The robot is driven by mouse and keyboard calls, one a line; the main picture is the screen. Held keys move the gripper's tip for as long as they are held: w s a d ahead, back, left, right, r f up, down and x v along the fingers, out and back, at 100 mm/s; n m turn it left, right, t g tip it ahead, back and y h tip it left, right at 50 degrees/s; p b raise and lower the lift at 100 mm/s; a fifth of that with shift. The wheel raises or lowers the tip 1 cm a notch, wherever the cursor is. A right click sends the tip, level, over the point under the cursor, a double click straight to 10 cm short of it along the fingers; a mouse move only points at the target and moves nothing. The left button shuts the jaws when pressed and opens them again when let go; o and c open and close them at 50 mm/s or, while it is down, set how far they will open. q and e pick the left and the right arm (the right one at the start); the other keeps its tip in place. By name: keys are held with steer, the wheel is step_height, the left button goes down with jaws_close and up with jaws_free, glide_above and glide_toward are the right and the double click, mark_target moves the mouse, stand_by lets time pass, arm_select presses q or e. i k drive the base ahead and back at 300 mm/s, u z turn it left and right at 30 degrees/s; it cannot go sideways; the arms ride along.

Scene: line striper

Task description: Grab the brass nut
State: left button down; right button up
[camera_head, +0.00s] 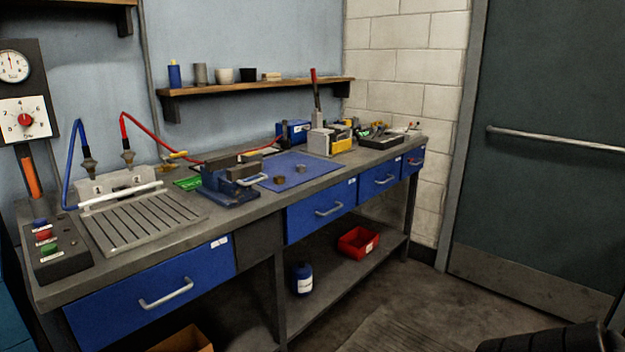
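Two small brownish pieces lie on the blue mat (318,178) on the workbench. One (279,180) is nearer the front and the other (301,169) is a little behind it to the right. Either could be the brass nut; they are too small to tell which.
A blue vise (228,187) stands left of the mat. A grey and yellow press (329,139) with a red-tipped lever stands behind the mat's right end. A slatted drain tray (150,217) and button box (52,253) are at left.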

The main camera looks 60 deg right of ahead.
mark_target(279, 178)
steer(key=z, duration=1.1)
steer(key=k, duration=0.6)
steer(key=z, duration=0.1)
steer(key=i, duration=0.5)
steer(key=z, duration=0.95)
steer(key=i, duration=0.85)
steer(key=u, duration=0.05)
